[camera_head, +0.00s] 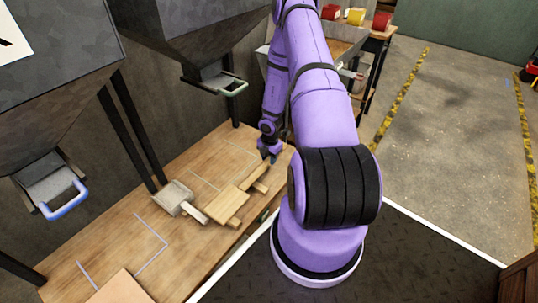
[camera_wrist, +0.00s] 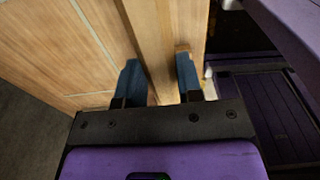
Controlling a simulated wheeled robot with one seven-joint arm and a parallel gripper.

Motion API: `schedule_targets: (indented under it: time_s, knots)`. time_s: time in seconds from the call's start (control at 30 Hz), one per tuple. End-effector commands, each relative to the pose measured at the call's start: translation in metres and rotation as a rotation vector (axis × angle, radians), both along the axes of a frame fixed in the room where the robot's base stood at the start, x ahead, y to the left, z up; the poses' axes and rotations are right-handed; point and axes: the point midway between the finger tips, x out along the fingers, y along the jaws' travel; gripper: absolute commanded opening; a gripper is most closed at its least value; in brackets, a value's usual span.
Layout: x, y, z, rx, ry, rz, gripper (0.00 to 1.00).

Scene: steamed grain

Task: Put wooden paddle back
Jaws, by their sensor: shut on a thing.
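The wooden paddle (camera_head: 228,205) lies at the front edge of the wooden bench, its narrower wooden part reaching up and right toward my gripper (camera_head: 268,155). In the wrist view, my gripper (camera_wrist: 160,82) has its two blue-grey fingers on either side of a light wooden piece (camera_wrist: 158,40), which I take to be the paddle. The gripper is shut on it, low over the bench. The exact contact is hidden in the head view by the fingers and their small size.
A grey scoop (camera_head: 174,197) lies left of the paddle on the bench (camera_head: 120,238). Pale outlines mark the bench top. Hoppers with a blue handle (camera_head: 65,204) and a green handle (camera_head: 234,88) overhang it. A wooden board (camera_head: 121,288) lies at the near left.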

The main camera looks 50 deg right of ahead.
Motion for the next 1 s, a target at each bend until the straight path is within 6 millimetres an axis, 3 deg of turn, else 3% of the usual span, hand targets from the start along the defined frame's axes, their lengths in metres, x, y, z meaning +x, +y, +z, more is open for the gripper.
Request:
schedule_targets:
  time_s: [0.6, 1.0]
  knots:
    - [0.0, 0.0, -0.052, 0.0, 0.0, -0.001, 0.0]
    - [0.0, 0.0, -0.066, 0.0, 0.0, -0.001, 0.0]
